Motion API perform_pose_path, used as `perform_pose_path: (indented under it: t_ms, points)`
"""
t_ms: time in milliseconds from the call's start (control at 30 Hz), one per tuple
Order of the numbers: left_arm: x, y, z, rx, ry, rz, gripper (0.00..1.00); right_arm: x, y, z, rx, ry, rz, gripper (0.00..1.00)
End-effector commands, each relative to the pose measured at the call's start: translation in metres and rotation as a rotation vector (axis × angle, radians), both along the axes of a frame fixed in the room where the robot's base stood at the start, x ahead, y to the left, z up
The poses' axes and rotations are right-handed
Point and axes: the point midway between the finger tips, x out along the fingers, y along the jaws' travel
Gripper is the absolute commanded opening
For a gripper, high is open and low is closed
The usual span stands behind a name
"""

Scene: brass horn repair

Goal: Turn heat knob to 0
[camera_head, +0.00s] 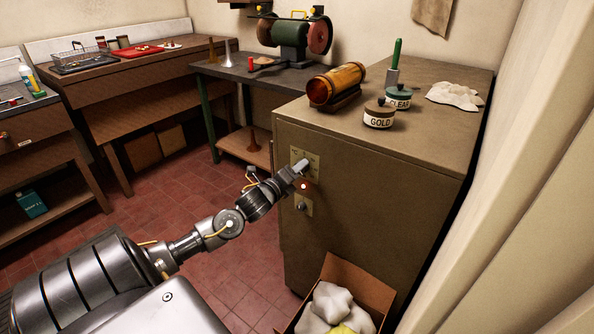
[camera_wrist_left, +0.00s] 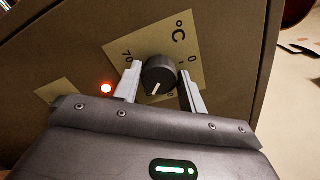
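The heat knob is a round black knob (camera_wrist_left: 159,75) with a pale pointer line, on a cream dial plate (camera_wrist_left: 185,38) on the cabinet front. The plate (camera_head: 311,160) also shows in the head view, partly hidden. In the wrist view the pointer points down and slightly left. "70" reads on the left, "0" at the upper right and "°C" above. My left gripper (camera_wrist_left: 160,85) has one finger on each side of the knob, very close to it. I cannot tell if both fingers touch. It also shows in the head view (camera_head: 304,166), covering the knob. My right gripper is out of view.
A lit red lamp (camera_wrist_left: 106,88) sits beside the dial. Below is a second small plate (camera_head: 303,205). The cabinet top (camera_head: 440,135) holds jars and a brass cylinder (camera_head: 337,84). An open box of rags (camera_head: 357,282) stands at the cabinet's foot.

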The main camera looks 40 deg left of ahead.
Motion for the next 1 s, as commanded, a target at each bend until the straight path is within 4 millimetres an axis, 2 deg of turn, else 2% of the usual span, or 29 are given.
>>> perform_pose_path:
  t_ms: [33,200,400,667,1000]
  points:
    - [0.000,0.000,0.000,0.000,0.000,0.000,0.34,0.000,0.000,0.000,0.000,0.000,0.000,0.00]
    - [0.000,0.000,0.000,0.000,0.000,0.000,0.15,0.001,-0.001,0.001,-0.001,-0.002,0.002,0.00]
    - [0.000,0.000,0.001,-0.018,-0.001,0.001,0.15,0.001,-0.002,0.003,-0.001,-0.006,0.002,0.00]
    - [0.000,0.001,0.002,-0.141,-0.015,0.002,0.15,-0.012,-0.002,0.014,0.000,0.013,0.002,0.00]
    - [0.000,0.001,0.003,-0.445,-0.049,0.002,0.15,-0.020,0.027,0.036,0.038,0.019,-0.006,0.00]
